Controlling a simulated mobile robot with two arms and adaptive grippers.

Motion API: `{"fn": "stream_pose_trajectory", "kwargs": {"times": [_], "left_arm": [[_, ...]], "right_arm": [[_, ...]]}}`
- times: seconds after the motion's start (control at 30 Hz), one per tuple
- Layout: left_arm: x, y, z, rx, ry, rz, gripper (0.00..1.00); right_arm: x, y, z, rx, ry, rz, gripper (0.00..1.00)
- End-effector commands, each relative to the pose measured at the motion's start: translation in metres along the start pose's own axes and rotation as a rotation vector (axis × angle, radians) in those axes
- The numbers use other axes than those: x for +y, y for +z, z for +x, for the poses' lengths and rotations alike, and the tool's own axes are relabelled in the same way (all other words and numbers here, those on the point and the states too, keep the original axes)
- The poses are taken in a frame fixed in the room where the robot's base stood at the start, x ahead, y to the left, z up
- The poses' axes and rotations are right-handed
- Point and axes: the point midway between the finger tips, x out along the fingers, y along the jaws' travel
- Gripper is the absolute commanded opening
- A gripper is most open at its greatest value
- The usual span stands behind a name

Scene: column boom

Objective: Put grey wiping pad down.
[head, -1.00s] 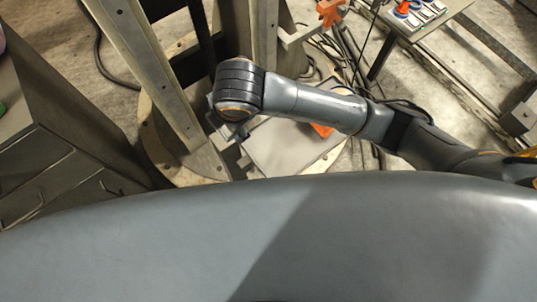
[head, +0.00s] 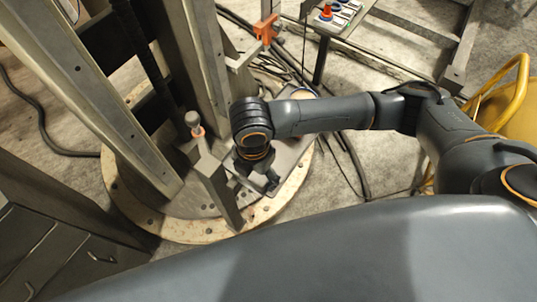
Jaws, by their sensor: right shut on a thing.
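My right gripper (head: 266,183) points down over a flat grey tray-like plate (head: 292,153) at the foot of the column. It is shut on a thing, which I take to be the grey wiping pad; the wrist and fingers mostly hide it. I cannot tell whether the pad touches the plate. My left gripper is not in view.
A round base flange (head: 180,228) with bolt holes surrounds the column. An upright metal post (head: 218,185) and a round-topped knob (head: 193,120) stand just left of my gripper. Cables (head: 345,150) lie on the floor to the right. A drawer cabinet (head: 70,250) stands lower left.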

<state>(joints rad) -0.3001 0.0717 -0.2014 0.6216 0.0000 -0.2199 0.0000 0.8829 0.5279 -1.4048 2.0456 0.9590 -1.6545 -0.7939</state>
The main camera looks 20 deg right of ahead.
Motion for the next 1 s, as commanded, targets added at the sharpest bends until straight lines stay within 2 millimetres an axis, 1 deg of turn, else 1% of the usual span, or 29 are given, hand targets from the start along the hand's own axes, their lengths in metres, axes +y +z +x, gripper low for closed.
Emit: {"fn": "stream_pose_trajectory", "kwargs": {"times": [0.03,0.3,0.4,0.5,0.73,0.8,0.9,1.0], "left_arm": [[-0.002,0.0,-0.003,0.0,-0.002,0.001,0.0],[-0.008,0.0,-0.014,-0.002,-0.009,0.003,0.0],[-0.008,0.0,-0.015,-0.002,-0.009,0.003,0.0],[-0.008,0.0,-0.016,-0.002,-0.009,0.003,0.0],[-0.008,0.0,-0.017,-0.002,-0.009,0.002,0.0],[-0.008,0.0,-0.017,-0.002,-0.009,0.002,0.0],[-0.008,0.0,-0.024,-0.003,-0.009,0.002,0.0],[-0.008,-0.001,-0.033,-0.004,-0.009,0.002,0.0]], "right_arm": [[0.003,0.013,0.003,-0.005,-0.002,0.009,0.5],[0.027,0.075,0.032,-0.005,-0.001,0.008,0.5],[0.032,0.088,0.053,-0.003,-0.002,0.005,0.5],[0.036,0.099,0.068,-0.002,-0.001,0.004,0.5],[0.041,0.111,0.084,-0.001,0.0,0.002,0.5],[0.043,0.117,0.092,-0.002,-0.001,0.004,0.5],[0.043,0.117,0.107,-0.001,-0.003,0.002,0.5],[0.043,0.117,0.113,0.0,-0.001,0.002,0.5]]}}
